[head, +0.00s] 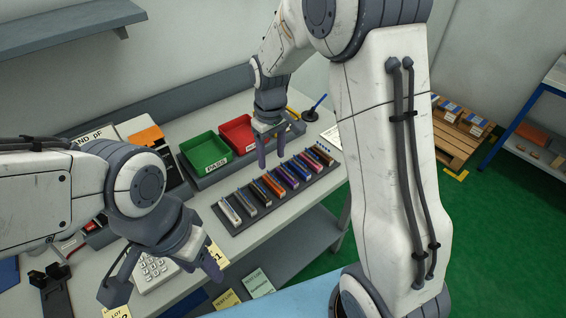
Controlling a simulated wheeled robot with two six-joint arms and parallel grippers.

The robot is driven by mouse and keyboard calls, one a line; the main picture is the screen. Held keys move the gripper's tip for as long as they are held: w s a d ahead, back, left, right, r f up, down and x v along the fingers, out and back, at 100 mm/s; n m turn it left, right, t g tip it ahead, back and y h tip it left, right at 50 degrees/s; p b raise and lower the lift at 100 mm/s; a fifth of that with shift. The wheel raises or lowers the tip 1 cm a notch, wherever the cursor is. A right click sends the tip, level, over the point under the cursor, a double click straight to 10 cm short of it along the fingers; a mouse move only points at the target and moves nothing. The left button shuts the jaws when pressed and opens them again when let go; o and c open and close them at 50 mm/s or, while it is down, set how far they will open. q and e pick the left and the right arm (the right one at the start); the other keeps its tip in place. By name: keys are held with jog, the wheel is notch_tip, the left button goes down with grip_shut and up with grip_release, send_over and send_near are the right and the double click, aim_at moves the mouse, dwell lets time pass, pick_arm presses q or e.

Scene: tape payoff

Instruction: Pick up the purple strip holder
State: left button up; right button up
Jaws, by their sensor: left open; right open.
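A dark rack (236,232) on the grey bench holds a row of upright strip holders in several colours. A purple strip holder (281,180) appears to stand near the middle of the row, beside an orange one (270,187); the small size makes its exact edges hard to tell. My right gripper (271,149) is open and empty, its fingers pointing down above the back side of the rack. My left gripper (163,276) is open and empty at the front left, over the bench near a white keypad device (154,273), apart from the rack.
A green tray (205,153) labelled PASS and a red tray (237,131) stand behind the rack. A blue pen in a stand (315,107) is at the back right. A wall shelf (70,30) hangs upper left.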

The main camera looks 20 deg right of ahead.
jog(key=w+d+f, duration=0.2)
jog(key=w+d, duration=0.1)
jog(key=d, duration=0.1)
jog(key=p, duration=0.1)
send_over(287, 175)
jog(key=shift+m, duration=0.3)
jog(key=f, duration=0.4)
jog(key=shift+w+a+f, duration=0.15)
jog(key=shift+w+f, duration=0.05)
jog(key=shift+w, duration=0.1)
jog(key=f+p, duration=0.1)
jog(key=f, duration=0.1)
jog(key=f+p, duration=0.1)
jog(key=f, duration=0.2)
jog(key=shift+s+d+f, duration=0.1)
jog(key=shift+d+f, duration=0.1)
jog(key=shift+f, duration=0.25)
grip_shut()
